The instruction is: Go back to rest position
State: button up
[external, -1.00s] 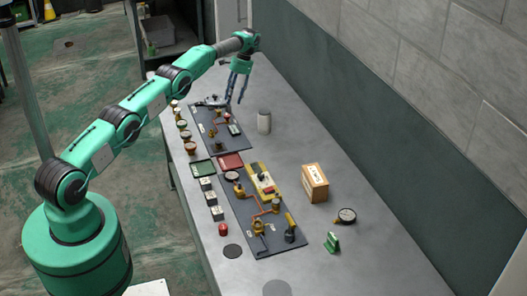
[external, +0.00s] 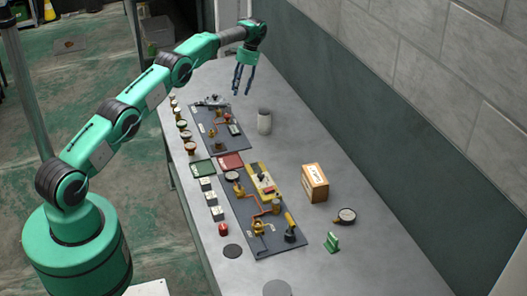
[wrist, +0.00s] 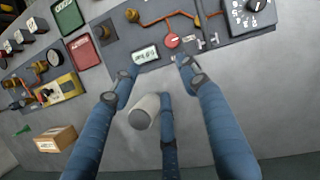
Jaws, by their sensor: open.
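My gripper (external: 243,80) is open and empty, raised above the far part of the grey table (external: 340,255). Its blue fingers (wrist: 160,85) spread in the wrist view, with nothing held between them. Below it lies the far dark panel (external: 207,128), with a red round knob (wrist: 172,41), a small display (wrist: 146,55) and a dial box (wrist: 248,15). A grey-white cylinder (external: 264,122) stands upright on the table to the right of that panel. It also shows between the fingers in the wrist view (wrist: 143,112), apart from them as far as I can tell.
A nearer panel (external: 246,225) carries pipes and a yellow gauge unit (external: 262,180). Green (external: 202,167) and red (external: 231,161) trays lie between the panels. A cardboard box (external: 314,183), a round gauge (external: 345,216) and a green piece (external: 332,243) stand right. A wall borders the table's right side.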

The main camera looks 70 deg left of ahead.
jog(key=w+d+r+m+t+y, duration=0.1)
jog(key=d+r, duration=0.8)
jog(key=r, duration=0.2)
jog(key=w+d+r+t+y, duration=0.1)
jog(key=d+r, duration=0.7)
jog(key=r, duration=0.3)
jog(key=s+d+r+t+b, duration=0.1)
jog(key=s+d+r, duration=0.25)
jog(key=d, duration=0.25)
jog(key=s+d+r+m+t, duration=0.1)
jog(key=s+d+r, duration=0.2)
jog(key=d+r, duration=0.25)
jog(key=s+d+r+b, duration=0.1)
jog(key=s+d+r, duration=0.25)
jog(key=d, duration=0.25)
jog(key=s+d+r+m+t, duration=0.1)
jog(key=s+d+r+t, duration=0.2)
jog(key=s+d, duration=1.4)
jog(key=s+d+f, duration=0.2)
jog(key=s+f, duration=0.1)
jog(key=s, duration=0.4)
jog(key=s+d+f+t+b, duration=0.1)
jog(key=s+d+f, duration=0.2)
jog(key=s, duration=0.3)
jog(key=s+d+f+m+t, duration=0.1)
jog(key=s+d+f, duration=0.1)
jog(key=s+f, duration=0.3)
jog(key=s, duration=0.2)
jog(key=shift+s+d+h, duration=0.3)
jog(key=shift+s, duration=0.05)
